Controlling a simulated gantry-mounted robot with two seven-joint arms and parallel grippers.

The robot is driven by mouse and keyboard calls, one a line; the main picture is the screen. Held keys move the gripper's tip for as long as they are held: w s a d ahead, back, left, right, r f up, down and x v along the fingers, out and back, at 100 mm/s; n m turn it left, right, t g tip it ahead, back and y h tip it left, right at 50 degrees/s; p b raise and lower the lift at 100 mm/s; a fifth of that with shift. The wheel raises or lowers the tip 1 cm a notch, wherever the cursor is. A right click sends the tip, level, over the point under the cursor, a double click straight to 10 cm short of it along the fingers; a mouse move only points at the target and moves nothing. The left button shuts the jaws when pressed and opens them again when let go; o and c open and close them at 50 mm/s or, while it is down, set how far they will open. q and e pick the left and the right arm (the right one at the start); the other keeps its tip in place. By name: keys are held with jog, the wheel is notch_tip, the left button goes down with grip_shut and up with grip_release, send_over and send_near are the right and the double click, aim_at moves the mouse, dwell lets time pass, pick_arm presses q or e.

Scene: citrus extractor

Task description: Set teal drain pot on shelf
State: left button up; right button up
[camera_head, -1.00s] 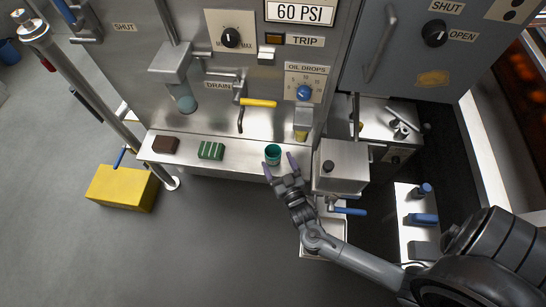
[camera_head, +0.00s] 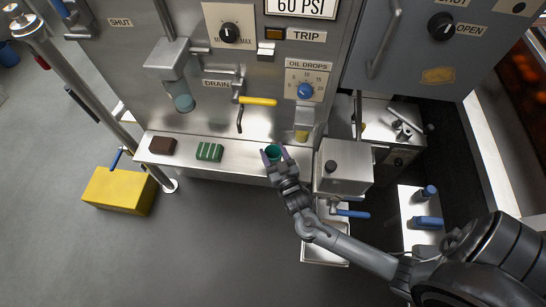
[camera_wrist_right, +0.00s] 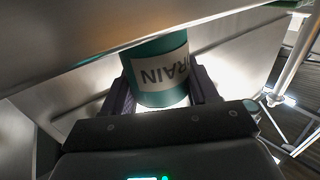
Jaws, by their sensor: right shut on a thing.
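The teal drain pot (camera_head: 272,152) is at the right part of the metal shelf (camera_head: 232,152), by its front edge. I cannot tell whether its base touches the shelf. My right gripper (camera_head: 275,158) reaches it from the front, with one finger on each side, and is shut on it. In the right wrist view the pot (camera_wrist_right: 160,88) sits between the two dark fingers, with a white label reading "RAIN" upside down. A metal edge hides its far end there. My left gripper is not in view.
A brown block (camera_head: 162,145) and a green striped block (camera_head: 209,152) lie on the shelf to the left. A yellow drain handle (camera_head: 258,101) and an oil cup (camera_head: 302,134) are behind. A metal box (camera_head: 343,165) stands close right of the pot.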

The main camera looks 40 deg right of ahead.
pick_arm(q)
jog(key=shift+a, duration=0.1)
pick_arm(e)
jog(key=shift+c, duration=0.8)
